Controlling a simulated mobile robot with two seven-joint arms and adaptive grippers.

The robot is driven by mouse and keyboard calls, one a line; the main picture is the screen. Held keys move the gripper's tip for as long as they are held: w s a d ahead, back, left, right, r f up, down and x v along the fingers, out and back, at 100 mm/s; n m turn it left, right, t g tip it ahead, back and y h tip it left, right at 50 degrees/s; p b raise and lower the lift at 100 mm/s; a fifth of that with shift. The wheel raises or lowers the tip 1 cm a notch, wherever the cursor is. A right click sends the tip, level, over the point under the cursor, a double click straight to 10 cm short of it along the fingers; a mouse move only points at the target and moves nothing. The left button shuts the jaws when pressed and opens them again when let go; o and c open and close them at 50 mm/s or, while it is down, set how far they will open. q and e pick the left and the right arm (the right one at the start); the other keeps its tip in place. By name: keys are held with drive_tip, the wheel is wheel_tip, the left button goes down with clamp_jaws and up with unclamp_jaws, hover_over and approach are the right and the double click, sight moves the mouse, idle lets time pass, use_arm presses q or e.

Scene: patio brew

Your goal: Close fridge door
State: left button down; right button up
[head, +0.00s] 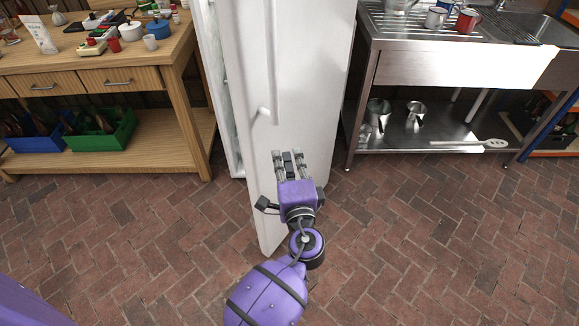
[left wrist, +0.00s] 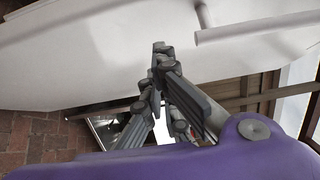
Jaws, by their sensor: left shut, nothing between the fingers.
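The white fridge door (head: 310,75) stands open in the middle of the head view, with a gap to the fridge body (head: 214,80) on its left. Its long vertical handle (head: 268,95) faces me. My left gripper (head: 288,155) is shut and empty in front of the lower door, below the handle. I cannot tell whether it touches the panel. In the left wrist view, the door (left wrist: 110,50) spans the top, the handle (left wrist: 255,27) is at upper right, and the closed fingers (left wrist: 162,55) overlap the panel. My right gripper is out of view.
A wooden table (head: 95,62) with cups and a green crate (head: 100,132) on its lower shelf stands left of the fridge. A steel sink bench (head: 455,65) stands to the right. The brick floor (head: 430,240) in front is clear.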

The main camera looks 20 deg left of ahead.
use_arm(q)
drive_tip(key=w+a+p, duration=0.1)
drive_tip(key=w+a, duration=0.4)
drive_tip(key=shift+a+p, duration=0.2)
drive_tip(key=shift+p, duration=0.1)
drive_tip(key=shift+s, duration=0.1)
